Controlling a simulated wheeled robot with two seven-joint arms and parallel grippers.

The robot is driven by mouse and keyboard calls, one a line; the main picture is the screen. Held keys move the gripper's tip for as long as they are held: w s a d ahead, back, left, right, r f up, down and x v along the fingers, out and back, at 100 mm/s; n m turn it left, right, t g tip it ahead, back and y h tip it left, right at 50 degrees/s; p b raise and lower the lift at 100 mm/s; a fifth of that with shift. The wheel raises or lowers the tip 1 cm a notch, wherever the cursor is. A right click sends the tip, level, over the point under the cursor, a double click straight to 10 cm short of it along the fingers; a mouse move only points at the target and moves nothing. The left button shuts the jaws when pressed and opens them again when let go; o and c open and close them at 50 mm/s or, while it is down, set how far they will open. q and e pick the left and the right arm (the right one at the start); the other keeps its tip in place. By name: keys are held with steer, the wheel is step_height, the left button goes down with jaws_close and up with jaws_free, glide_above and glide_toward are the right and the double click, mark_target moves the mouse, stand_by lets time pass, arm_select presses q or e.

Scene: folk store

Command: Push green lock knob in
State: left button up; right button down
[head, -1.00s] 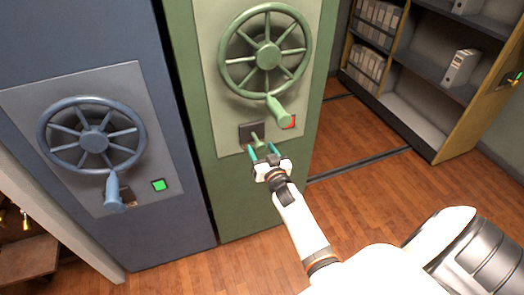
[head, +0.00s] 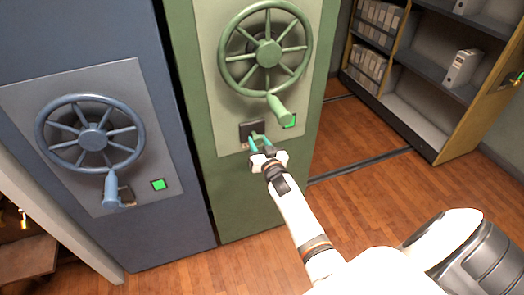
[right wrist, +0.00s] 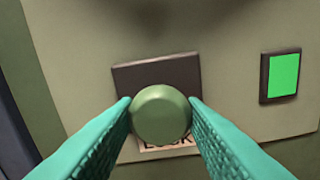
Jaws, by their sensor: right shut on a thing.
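The green lock knob (right wrist: 161,115) sits in front of a dark square plate (right wrist: 160,76) on the green cabinet's panel. My right gripper (head: 259,139) is at the knob, with one teal finger on each side of it, shut on it. In the right wrist view the knob's round end faces me between the fingertips (right wrist: 160,108). A label below the knob is partly hidden by it. The indicator (right wrist: 284,76) to the right of the plate is lit green, and it also shows in the head view (head: 290,121). My left gripper is not in view.
A green handwheel (head: 265,53) with a handle (head: 279,109) is just above the knob. A blue cabinet (head: 95,30) with its own wheel (head: 91,138) and green indicator (head: 159,185) stands to the left. Shelves (head: 440,75) stand at the right, past open wooden floor.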

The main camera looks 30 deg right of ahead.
steer(key=shift+r, duration=0.15)
steer(key=c, duration=1.1)
jaws_free()
steer(key=shift+o, duration=1)
steer(key=shift+w, duration=0.2)
steer(key=shift+s, duration=0.1)
steer(key=v, duration=1.1)
steer(key=shift+s+a+p, duration=0.2)
steer(key=shift+s+p, duration=0.1)
steer(key=shift+s, duration=0.1)
